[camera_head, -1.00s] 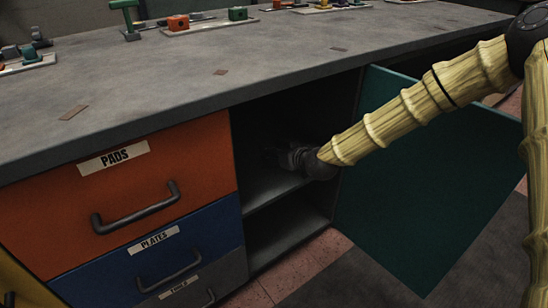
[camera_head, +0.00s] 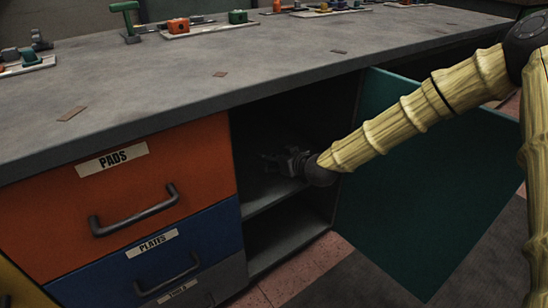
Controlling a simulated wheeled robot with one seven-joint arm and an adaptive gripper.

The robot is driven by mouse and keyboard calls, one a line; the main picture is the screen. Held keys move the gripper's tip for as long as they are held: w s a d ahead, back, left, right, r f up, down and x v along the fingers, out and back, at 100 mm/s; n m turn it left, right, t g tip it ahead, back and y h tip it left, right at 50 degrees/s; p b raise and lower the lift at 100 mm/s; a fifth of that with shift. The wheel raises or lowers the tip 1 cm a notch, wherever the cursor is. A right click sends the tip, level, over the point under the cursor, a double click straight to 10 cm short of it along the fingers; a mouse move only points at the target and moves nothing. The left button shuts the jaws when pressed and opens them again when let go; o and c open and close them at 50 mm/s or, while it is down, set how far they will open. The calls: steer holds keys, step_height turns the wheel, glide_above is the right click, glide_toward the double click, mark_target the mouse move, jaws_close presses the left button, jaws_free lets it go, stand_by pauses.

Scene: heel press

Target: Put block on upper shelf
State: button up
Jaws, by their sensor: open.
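My gripper (camera_head: 278,162) is inside the open cupboard, just above the upper shelf (camera_head: 262,194). It is dark and small here, with its fingers pointing left into the shadow. I see no block between its fingers or on the visible part of the shelf. The back of the cupboard is too dark to make out. The lower compartment (camera_head: 285,232) below the shelf looks empty where it shows.
The teal cupboard door (camera_head: 430,190) stands open on the right, with my arm passing in front of it. Drawers labelled PADS (camera_head: 120,200) and PLATES (camera_head: 150,262) are shut on the left. The worktop (camera_head: 200,95) lies above, with trays of small parts along its back.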

steer(key=p+v, duration=0.4)
steer(key=v, duration=0.7)
steer(key=shift+r, duration=0.1)
steer(key=shift+s+d+p, duration=0.3)
steer(key=shift+s, duration=0.1)
